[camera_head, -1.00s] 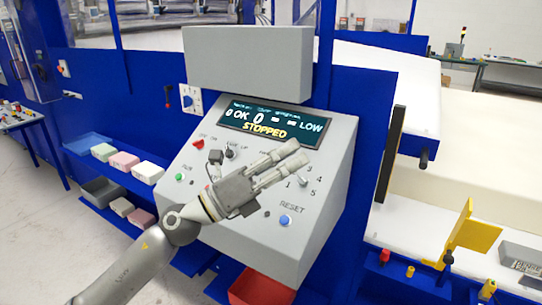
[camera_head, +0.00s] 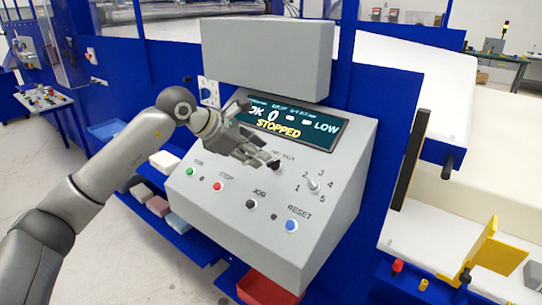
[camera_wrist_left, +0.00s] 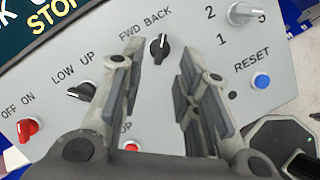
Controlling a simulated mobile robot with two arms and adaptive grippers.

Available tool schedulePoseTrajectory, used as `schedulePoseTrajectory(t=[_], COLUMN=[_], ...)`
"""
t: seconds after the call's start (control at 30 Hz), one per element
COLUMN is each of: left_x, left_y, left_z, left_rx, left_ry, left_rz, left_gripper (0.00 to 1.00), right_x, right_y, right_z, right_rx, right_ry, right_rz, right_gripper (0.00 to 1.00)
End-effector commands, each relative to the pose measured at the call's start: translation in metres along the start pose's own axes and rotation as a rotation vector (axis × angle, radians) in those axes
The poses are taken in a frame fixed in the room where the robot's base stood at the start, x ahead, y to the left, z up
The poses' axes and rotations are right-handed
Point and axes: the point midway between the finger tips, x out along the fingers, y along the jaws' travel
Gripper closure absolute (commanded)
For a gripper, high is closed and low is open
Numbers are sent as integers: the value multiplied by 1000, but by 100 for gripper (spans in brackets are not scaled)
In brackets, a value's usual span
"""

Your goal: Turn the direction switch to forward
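The direction switch is a black knob (camera_wrist_left: 158,48) on the sloped grey panel, under the FWD BACK label. In the wrist view its white mark points up and slightly right, toward the BACK side. In the head view the switch (camera_head: 274,164) shows just beyond the fingertips. My left gripper (camera_head: 257,148) is over the panel, below the STOPPED display. In the wrist view the left gripper (camera_wrist_left: 161,56) is open, its two fingers apart, with the knob seen between the tips and nothing held. Contact cannot be told. My right gripper is not in view.
The LOW UP knob (camera_wrist_left: 82,91) and red OFF ON switch (camera_wrist_left: 28,129) lie left of the direction switch. A numbered selector (camera_head: 313,184) and blue RESET button (camera_head: 291,225) lie right and below. The display (camera_head: 290,122) stands above. A red bin (camera_head: 268,291) sits below.

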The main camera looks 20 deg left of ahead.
Motion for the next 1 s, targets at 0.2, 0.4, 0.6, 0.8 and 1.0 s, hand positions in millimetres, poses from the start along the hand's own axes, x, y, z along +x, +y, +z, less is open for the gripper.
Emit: schedulePoseTrajectory(t=[0.2,0.4,0.6,0.8,1.0], left_x=[38,57,61,60,60], left_y=[-1,0,-1,-1,-1], left_z=[2,1,1,0,0], left_rx=[-1,-1,0,0,0], left_ry=[0,-2,-2,-2,-2], left_rz=[-5,-2,-1,-1,-1], left_gripper=[70,70,70,80,100], right_x=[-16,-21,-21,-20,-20], right_y=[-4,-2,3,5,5], right_z=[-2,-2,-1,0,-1], right_rx=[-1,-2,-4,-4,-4], right_ry=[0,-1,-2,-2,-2], right_rz=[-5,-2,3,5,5], right_gripper=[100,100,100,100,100])
